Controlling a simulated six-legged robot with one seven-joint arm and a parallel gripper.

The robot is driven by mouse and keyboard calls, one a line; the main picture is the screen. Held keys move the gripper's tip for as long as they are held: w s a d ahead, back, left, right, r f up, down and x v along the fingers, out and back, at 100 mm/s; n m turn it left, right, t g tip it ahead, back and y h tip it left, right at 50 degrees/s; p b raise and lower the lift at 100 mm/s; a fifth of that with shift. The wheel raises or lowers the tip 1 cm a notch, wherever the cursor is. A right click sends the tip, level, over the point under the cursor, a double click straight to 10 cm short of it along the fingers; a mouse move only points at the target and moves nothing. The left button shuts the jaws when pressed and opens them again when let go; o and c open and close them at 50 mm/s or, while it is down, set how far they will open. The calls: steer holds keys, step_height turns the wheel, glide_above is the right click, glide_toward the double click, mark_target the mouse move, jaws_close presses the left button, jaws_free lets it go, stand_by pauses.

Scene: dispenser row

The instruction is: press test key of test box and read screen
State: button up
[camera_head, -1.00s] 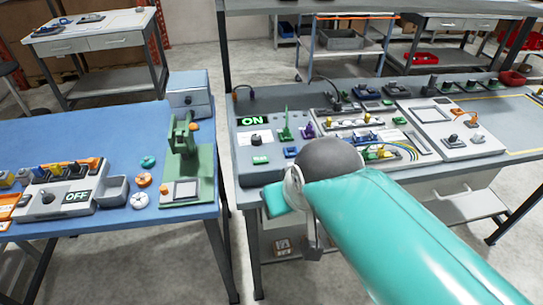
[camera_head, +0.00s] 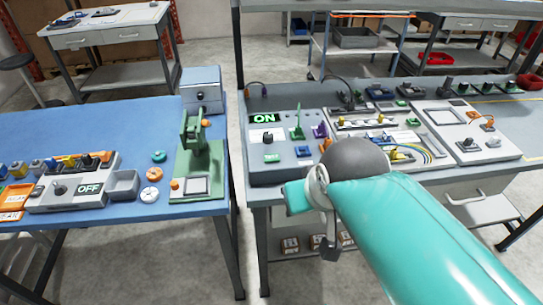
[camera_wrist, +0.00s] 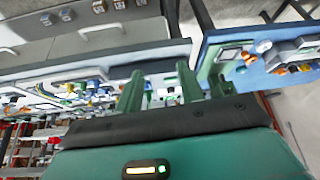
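Two grey boxes have lettered screens; I cannot tell for certain which is the test box. One, on the grey bench, has a screen (camera_head: 265,118) reading ON in green, with a dark knob (camera_head: 268,137) and a small green key (camera_head: 272,158) below it. The other box (camera_head: 66,200), on the blue table at left, has a screen (camera_head: 90,188) reading OFF beside a dark knob. My gripper (camera_wrist: 157,78) shows two green fingers held apart with nothing seen between them. In the head view my arm hides the gripper; its elbow ends right of the ON box.
A green press-like fixture (camera_head: 198,160) and a blue-grey box (camera_head: 203,90) stand at the blue table's right end. A narrow gap separates the blue table (camera_head: 120,222) from the grey bench (camera_head: 258,190). More panels with connectors, including a white one (camera_head: 470,145), fill the bench to the right.

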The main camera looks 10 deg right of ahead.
jaws_close()
stand_by(1.4)
